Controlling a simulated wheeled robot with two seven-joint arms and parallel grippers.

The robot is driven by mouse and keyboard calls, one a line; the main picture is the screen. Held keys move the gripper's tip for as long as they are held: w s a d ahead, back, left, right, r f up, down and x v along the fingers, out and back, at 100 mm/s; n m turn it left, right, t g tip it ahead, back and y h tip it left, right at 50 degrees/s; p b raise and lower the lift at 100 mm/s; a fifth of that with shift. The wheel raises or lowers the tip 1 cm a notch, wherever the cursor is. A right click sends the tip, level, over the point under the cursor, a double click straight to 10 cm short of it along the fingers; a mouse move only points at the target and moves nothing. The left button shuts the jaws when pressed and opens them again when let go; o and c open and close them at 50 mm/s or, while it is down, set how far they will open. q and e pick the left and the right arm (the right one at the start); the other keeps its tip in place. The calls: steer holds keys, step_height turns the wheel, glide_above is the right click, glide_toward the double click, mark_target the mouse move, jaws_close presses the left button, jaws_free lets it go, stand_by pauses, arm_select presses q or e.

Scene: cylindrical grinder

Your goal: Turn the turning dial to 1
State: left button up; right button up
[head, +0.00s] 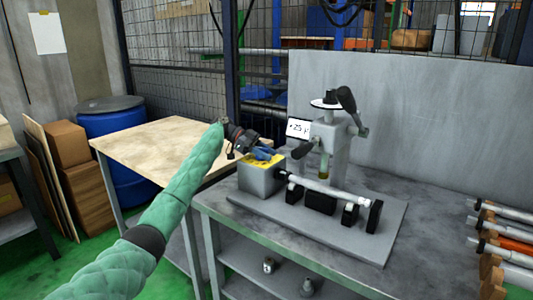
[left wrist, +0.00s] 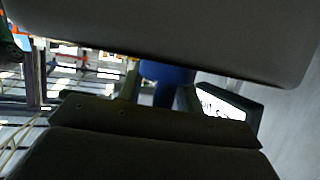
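The turning dial (head: 264,153) is a small blue knob on the yellow top plate (head: 270,163) of a grey box at the left end of the grinder. My left gripper (head: 252,142) is at the dial's upper left, very close to it. In the left wrist view its two dark fingers (left wrist: 160,92) are apart, and a blue shape, apparently the dial (left wrist: 167,76), shows in the gap. The fingers hide part of the blue shape, so contact is unclear. The dial's numbers are too small to read. My right gripper is not in view.
A small display (head: 298,128) reading about 25 stands behind the dial. The grinder's grey column (head: 328,145) with black handles rises to its right. A shaft (head: 328,190) lies across black supports on the baseplate. Several rods (head: 505,255) lie at the far right. A wooden table (head: 160,145) stands left.

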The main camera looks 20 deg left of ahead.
arm_select(q)
steer(key=shift+w, duration=0.1)
stand_by(0.3)
steer(key=shift+a+r, duration=0.1)
steer(key=shift+a, duration=0.2)
steer(key=shift+b+v, duration=0.35)
steer(key=shift+v, duration=3.2)
